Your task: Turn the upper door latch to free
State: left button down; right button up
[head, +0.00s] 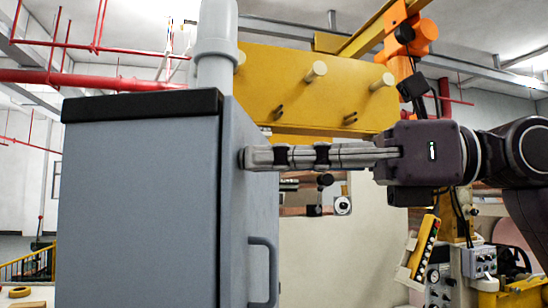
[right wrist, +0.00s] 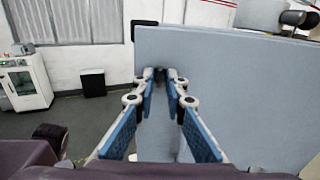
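My right gripper (head: 246,158) reaches in from the right in the head view, its fingertips at the right face of a grey cabinet (head: 140,190). In the right wrist view the fingers (right wrist: 160,76) come close together at the tips, at the left edge of the grey panel (right wrist: 245,95). A small dark part (right wrist: 160,73), perhaps the upper door latch, shows between the tips. Whether the tips press on it is unclear. The latch is hidden by the fingers in the head view. My left gripper is in neither view.
A grey handle (head: 265,272) sticks out from the cabinet's right face below my gripper. A grey pipe (head: 215,50) rises from the cabinet top. A yellow panel with pegs (head: 300,90) and orange machinery (head: 410,45) stand behind. Open floor (right wrist: 70,125) shows left of the panel.

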jog(key=shift+o, duration=0.8)
jog(key=s+d, duration=0.1)
jog(key=d, duration=1.1)
jog(key=shift+s, duration=0.35)
